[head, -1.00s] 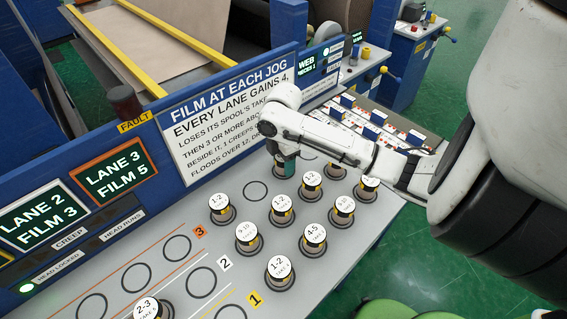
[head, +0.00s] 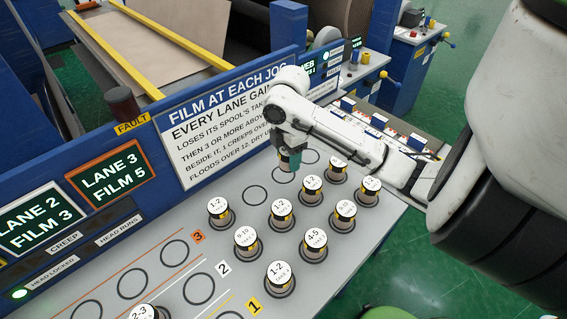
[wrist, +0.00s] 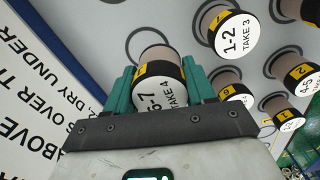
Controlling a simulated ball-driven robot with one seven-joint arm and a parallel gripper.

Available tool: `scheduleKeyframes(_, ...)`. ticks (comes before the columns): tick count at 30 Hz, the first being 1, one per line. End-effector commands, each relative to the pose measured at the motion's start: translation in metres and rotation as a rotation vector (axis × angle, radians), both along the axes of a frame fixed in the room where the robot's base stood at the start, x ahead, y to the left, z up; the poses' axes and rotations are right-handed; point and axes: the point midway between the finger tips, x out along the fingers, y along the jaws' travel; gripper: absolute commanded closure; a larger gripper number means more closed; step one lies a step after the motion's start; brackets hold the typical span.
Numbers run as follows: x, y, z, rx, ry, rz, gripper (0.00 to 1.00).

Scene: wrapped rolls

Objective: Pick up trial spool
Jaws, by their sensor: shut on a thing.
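My gripper (head: 289,160) is over the back of the grey spool deck (head: 228,262), above an empty ring. In the wrist view its teal fingers (wrist: 158,88) are shut on a spool (wrist: 156,62) with a tan body, a black and yellow band and a white top. The held spool's top (wrist: 165,97) reads TAKE 4 and a partly hidden number that looks like 6-7. In the head view the held spool is mostly hidden by the gripper. I cannot tell from a label whether it is the trial spool.
Several similar spools stand nearby, including a 1-2 spool (head: 281,211), a 4-5 spool (head: 314,240) and a 9-10 spool (head: 246,240). A blue sign panel (head: 230,120) rises behind the deck. Empty rings (head: 174,254) lie at the left.

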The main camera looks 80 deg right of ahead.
Motion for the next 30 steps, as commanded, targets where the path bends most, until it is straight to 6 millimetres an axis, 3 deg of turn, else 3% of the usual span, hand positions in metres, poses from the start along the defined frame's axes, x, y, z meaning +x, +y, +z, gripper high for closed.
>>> scheduleKeyframes(5,-0.027,0.015,0.041,-0.010,0.002,0.002,0.79)
scheduleKeyframes(15,-0.081,0.055,0.065,-0.004,0.001,0.000,0.79)
scheduleKeyframes(22,-0.096,0.067,0.075,-0.001,0.002,0.000,0.79)
scheduleKeyframes(30,-0.096,0.070,0.076,-0.001,0.001,0.044,0.79)
